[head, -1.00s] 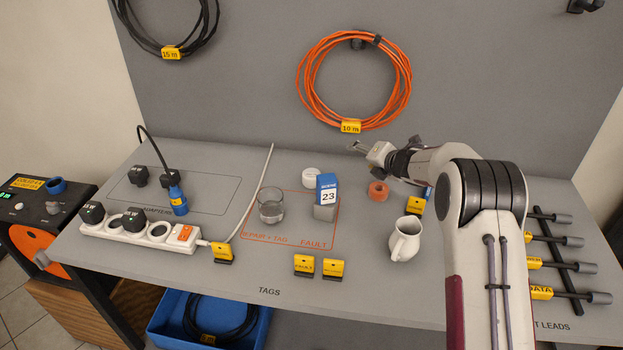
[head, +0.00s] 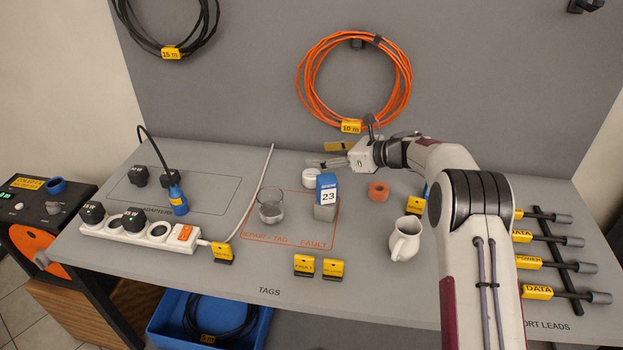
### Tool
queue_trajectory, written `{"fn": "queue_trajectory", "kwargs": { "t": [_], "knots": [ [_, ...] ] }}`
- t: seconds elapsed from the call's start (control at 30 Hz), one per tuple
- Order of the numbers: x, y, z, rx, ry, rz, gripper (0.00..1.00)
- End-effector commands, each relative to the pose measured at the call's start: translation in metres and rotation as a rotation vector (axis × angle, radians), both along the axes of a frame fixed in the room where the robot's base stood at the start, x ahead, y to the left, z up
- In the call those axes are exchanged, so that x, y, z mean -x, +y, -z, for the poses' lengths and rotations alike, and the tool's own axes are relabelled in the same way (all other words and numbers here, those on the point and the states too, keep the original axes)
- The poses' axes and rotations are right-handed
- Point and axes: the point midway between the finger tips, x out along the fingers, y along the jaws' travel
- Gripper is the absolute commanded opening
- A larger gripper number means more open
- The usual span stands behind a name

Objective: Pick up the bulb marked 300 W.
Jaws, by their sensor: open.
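I cannot make out a bulb or a 300 W marking in the head view. Small black pieces with pale, unreadable marks show at the left: one black piece (head: 92,212) and another (head: 133,219) on the white power strip, and a third black piece (head: 139,175) on the table behind. My gripper (head: 318,160) is open and appears empty. It points left, above the back of the table, near the white tape roll (head: 312,179) and behind the blue-topped block marked 23 (head: 327,190).
A glass (head: 271,206) stands inside the orange-outlined area. A white jug (head: 405,238), an orange ring (head: 378,191) and yellow tags (head: 304,265) are on the table.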

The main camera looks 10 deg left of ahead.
Motion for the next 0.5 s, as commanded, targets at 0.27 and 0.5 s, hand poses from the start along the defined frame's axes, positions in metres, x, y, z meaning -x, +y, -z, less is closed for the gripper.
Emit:
{"fn": "queue_trajectory", "kwargs": {
  "t": [0.27,0.5],
  "knots": [
    [0.0,0.0,0.002,-0.001,0.002,0.002,0.57],
    [0.0,0.0,0.023,0.0,0.005,0.003,0.57]
  ]
}}
